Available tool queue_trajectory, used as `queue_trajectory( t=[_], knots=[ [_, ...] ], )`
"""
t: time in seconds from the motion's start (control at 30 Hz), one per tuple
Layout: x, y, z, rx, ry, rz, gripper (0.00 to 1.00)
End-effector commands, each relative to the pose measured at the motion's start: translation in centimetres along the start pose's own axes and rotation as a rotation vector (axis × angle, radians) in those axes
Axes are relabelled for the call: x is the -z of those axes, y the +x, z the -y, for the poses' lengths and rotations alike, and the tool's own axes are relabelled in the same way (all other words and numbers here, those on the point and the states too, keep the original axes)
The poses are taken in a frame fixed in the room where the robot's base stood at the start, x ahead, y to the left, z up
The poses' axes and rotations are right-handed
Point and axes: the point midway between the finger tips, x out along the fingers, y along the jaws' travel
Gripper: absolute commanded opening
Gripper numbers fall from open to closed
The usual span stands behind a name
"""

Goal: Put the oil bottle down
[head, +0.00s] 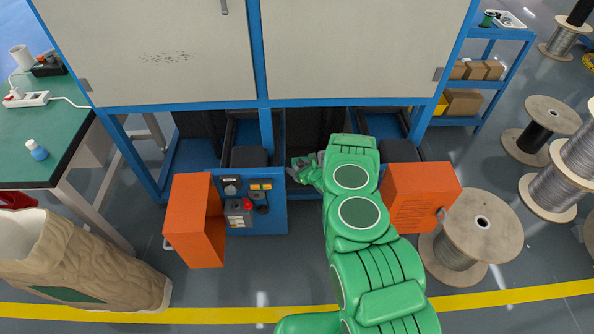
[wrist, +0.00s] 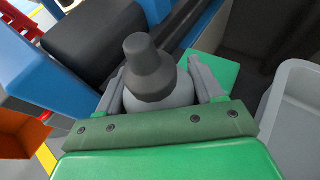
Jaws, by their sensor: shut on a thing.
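The oil bottle (wrist: 150,70), grey with a dark grey cap and nozzle, is between the two fingers of my gripper (wrist: 163,92) in the wrist view. My gripper is shut on it, with the nozzle toward the camera. The base of the bottle is hidden. In the head view my gripper (head: 304,168) is at the open lower bay of the blue machine frame, just right of the control panel. The bottle is too small there to make out clearly, and I cannot tell whether it touches a surface.
Two orange doors (head: 193,222) (head: 420,195) stand open on either side of my arm. A blue control panel (head: 270,212) is left of my gripper. In the wrist view a grey bin (wrist: 293,115) is close right and a black block (wrist: 95,40) is left. A wooden spool (head: 478,222) stands right.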

Motion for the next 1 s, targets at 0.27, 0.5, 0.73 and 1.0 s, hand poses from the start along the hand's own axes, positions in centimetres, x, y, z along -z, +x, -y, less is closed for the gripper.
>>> queue_trajectory(
  t=[0.27, 0.5, 0.73, 1.0],
  knots=[
    [1.6, 0.8, 0.0, 0.0, -0.001, 0.002, 0.26],
    [1.6, 0.8, 0.0, 0.0, -0.001, 0.002, 0.26],
    [1.8, 0.8, 0.0, 0.0, -0.001, 0.002, 0.83],
    [1.8, 0.8, 0.0, -0.001, -0.001, 0.002, 0.92]
  ],
)
